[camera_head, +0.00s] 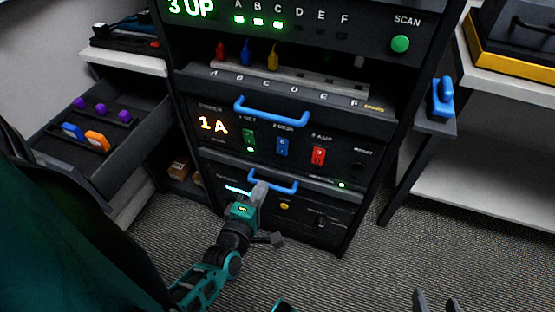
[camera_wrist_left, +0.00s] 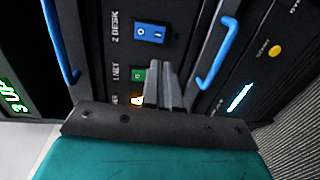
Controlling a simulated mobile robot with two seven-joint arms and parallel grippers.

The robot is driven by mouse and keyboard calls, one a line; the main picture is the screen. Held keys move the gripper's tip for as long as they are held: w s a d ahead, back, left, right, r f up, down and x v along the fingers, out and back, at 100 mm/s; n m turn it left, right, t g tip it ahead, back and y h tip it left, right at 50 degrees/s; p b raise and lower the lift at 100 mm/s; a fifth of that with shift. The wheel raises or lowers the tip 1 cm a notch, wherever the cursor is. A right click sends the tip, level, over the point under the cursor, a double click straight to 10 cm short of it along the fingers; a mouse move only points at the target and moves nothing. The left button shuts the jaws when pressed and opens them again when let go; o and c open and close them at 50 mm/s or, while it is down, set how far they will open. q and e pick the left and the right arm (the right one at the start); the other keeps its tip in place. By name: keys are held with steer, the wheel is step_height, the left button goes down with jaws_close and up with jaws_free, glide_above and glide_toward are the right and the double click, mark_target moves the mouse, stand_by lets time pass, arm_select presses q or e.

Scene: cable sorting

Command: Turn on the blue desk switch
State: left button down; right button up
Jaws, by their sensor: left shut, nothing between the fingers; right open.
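The blue desk switch (camera_head: 282,147) is a rocker in the middle of a dark panel, between a green switch (camera_head: 249,140) and a red switch (camera_head: 318,156). In the left wrist view the blue switch (camera_wrist_left: 150,33), beside the label "2 DESK", lies beyond the fingertips. My left gripper (camera_head: 261,187) is shut and empty, its tips below the switch row in the head view, near the lower blue handle. It also shows in the left wrist view (camera_wrist_left: 171,68), apart from the blue switch. My right gripper (camera_head: 436,302) shows only two separated fingertips at the bottom edge.
Blue handles (camera_head: 270,111) (camera_head: 273,182) stick out above and below the switch row. An orange "1 A" display (camera_head: 213,125) is at its left. An open drawer (camera_head: 110,140) with small parts stands left. A shelf with a blue object (camera_head: 442,97) is right.

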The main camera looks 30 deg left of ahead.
mark_target(282, 153)
arm_select(q)
steer(key=b+x, duration=0.2)
steer(key=x, duration=1)
steer(key=shift+d+f+b, duration=0.1)
steer(key=shift+b, duration=0.2)
steer(key=shift+w+f+b, duration=0.2)
steer(key=shift+f+b, duration=0.1)
steer(key=shift+b, duration=0.4)
steer(key=shift+r+t, duration=0.25)
steer(key=shift+t, duration=0.05)
